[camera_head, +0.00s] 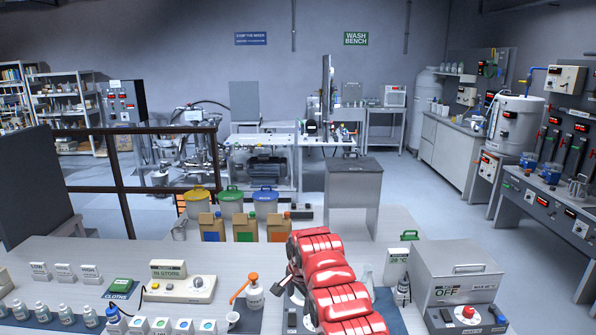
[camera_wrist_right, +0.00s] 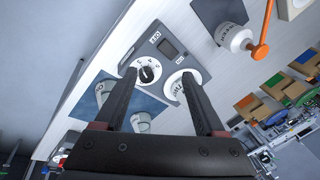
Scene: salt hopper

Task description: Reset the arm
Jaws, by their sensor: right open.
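My red right arm (camera_head: 335,283) reaches over the front bench in the head view and hides most of its own gripper. In the right wrist view, the right gripper (camera_wrist_right: 160,78) has its two dark fingers spread apart with nothing held between them. Beyond the fingers is a grey unit with a dial (camera_wrist_right: 148,72) and an OFF label. A round white-topped item (camera_wrist_right: 183,84) is close to the right finger in that view; I cannot tell whether they touch. My left gripper is not in view.
A white bottle with an orange pump (camera_head: 254,293) stands left of the arm. A grey box marked OFF (camera_head: 461,271) stands to its right. Colored-label boxes (camera_head: 245,227) stand behind.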

